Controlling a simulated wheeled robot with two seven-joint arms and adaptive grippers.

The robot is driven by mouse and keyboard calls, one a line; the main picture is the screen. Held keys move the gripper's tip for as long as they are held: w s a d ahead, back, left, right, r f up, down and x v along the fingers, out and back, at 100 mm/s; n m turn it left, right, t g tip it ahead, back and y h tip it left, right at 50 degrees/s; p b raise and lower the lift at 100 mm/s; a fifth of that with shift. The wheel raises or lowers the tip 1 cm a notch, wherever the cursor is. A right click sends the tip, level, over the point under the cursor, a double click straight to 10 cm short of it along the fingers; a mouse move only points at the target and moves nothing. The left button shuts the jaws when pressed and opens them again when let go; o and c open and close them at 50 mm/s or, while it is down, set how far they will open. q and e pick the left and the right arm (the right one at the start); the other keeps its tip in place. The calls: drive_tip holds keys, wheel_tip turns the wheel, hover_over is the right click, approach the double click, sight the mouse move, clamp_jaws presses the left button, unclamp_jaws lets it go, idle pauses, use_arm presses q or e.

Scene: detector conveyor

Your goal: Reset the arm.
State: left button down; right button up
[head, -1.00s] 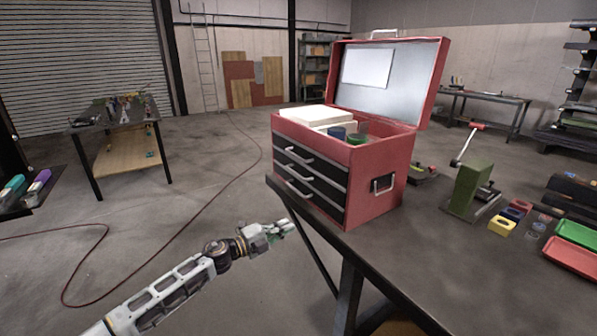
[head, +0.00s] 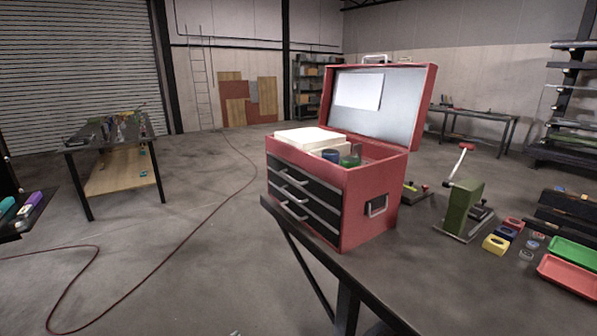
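Neither arm shows clearly in the head view now. A tiny pale tip shows at the bottom edge, too small to tell whether it is part of my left gripper. My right gripper is out of view. The red toolbox (head: 370,200) stands on the dark table (head: 400,285) with its lid (head: 400,105) raised. Its black drawers (head: 302,200) look shut. White blocks (head: 308,138), a blue ring-like piece (head: 331,155) and a green piece (head: 351,158) sit in its open top.
A green block-shaped fixture (head: 463,207) with a red-handled lever stands right of the toolbox. Yellow (head: 495,244) and other small parts lie beside green (head: 573,252) and red (head: 568,276) trays. A red hose (head: 170,272) crosses the floor. Another workbench (head: 110,145) stands at left.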

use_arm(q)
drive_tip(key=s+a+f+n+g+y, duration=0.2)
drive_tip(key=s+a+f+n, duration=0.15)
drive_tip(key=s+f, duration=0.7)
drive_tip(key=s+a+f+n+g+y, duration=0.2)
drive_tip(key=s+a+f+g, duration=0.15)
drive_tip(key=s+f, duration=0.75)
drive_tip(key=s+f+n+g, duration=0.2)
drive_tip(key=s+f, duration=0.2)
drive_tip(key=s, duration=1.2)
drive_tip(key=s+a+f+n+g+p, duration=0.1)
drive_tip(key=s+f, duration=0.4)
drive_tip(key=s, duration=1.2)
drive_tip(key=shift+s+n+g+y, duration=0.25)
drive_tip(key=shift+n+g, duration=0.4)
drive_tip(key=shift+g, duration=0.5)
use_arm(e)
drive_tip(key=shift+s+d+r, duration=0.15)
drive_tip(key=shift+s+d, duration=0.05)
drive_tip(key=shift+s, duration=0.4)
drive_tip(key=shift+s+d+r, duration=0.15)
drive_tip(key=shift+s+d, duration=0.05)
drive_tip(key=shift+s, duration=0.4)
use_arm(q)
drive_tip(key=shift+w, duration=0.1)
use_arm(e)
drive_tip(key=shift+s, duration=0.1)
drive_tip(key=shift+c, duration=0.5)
